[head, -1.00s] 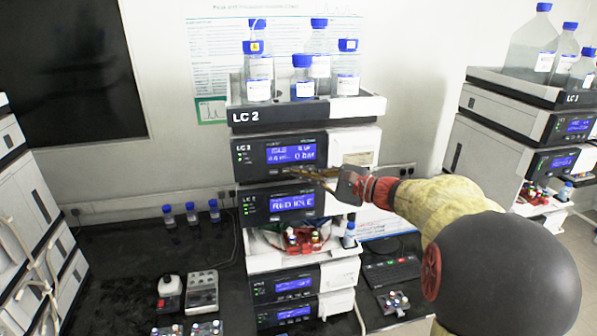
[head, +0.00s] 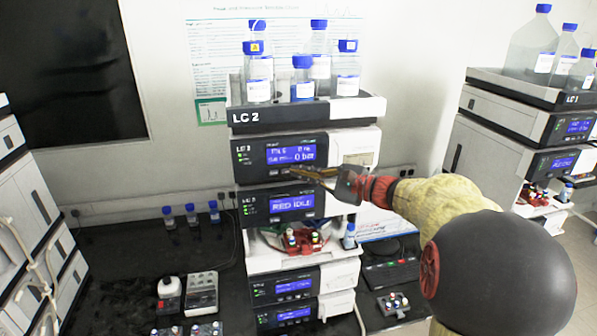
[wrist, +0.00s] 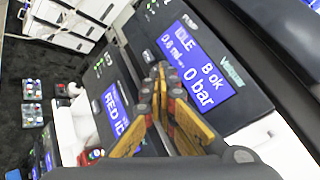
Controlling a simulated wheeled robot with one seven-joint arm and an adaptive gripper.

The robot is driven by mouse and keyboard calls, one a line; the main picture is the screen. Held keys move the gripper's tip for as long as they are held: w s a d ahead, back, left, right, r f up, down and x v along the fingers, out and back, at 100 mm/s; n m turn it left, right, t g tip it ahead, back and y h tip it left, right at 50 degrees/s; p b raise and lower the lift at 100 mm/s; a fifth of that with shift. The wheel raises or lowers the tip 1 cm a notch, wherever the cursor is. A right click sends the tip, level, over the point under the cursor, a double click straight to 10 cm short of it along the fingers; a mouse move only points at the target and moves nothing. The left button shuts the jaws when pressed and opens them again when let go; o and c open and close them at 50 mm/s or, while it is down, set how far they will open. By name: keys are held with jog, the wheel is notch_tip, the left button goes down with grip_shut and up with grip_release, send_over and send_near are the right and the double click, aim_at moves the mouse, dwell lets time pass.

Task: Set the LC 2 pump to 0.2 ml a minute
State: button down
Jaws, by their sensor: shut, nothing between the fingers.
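The LC 2 pump (head: 247,161) is the dark-fronted module under the bottle tray of the LC 2 column stack. Its blue screen (head: 290,153) also shows in the wrist view (wrist: 194,62), reading IDLE, B ok, a flow that looks like 0.8 ml, and 0 bar. My gripper (head: 293,171) is shut and empty, its yellow fingers in front of the pump's lower edge, just below the screen. In the wrist view the gripper's fingertips (wrist: 160,72) are by the screen's lower left corner. They hide the buttons there, and I cannot tell whether they touch the panel.
Below the pump is a module whose screen (head: 292,204) reads RED IDLE. Bottles (head: 303,80) stand in the tray (head: 270,115) above. Small devices (head: 202,293) sit on the dark bench at lower left.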

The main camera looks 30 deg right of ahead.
dwell(0.6)
jog(key=shift+s+a+b, duration=0.25)
jog(key=shift+s+b, duration=0.15)
jog(key=shift+s, duration=0.3)
jog(key=s, duration=0.2)
jog(key=s+a+b, duration=0.1)
jog(key=s, duration=0.1)
jog(key=shift+s+a, duration=0.15)
jog(key=shift+s, duration=0.25)
jog(key=shift+r, duration=0.1)
dwell(1.6)
